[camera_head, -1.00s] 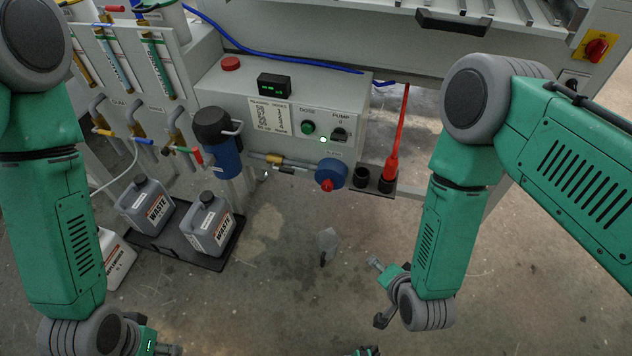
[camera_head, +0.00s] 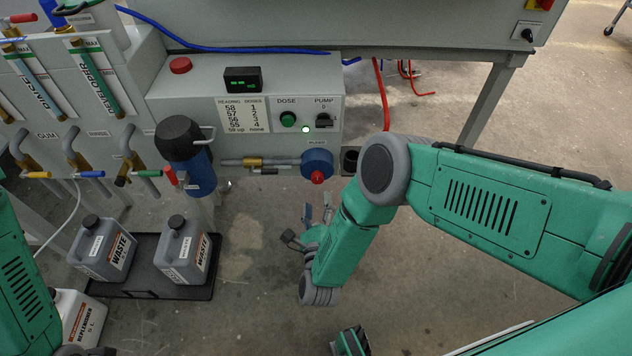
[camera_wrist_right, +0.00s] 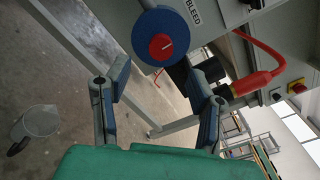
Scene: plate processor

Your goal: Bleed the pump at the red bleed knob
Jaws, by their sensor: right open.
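The red bleed knob (camera_head: 317,177) sits on the front of a round blue pump head (camera_head: 317,158) under the BLEED label. In the right wrist view the knob (camera_wrist_right: 161,47) faces me at the middle of the blue disc (camera_wrist_right: 178,22), with a pale mark across it. My right gripper (camera_head: 317,212) is below the knob, fingers apart and empty. In the wrist view the two fingers (camera_wrist_right: 158,88) stand either side of the line to the knob, short of it and not touching it.
The grey control box (camera_head: 220,120) carries a green dose button (camera_head: 288,119) and pump switch (camera_head: 324,121). A black socket (camera_head: 350,160) and red hose stand just right of the pump head. Waste jugs (camera_head: 186,250) sit in a black tray (camera_head: 150,290).

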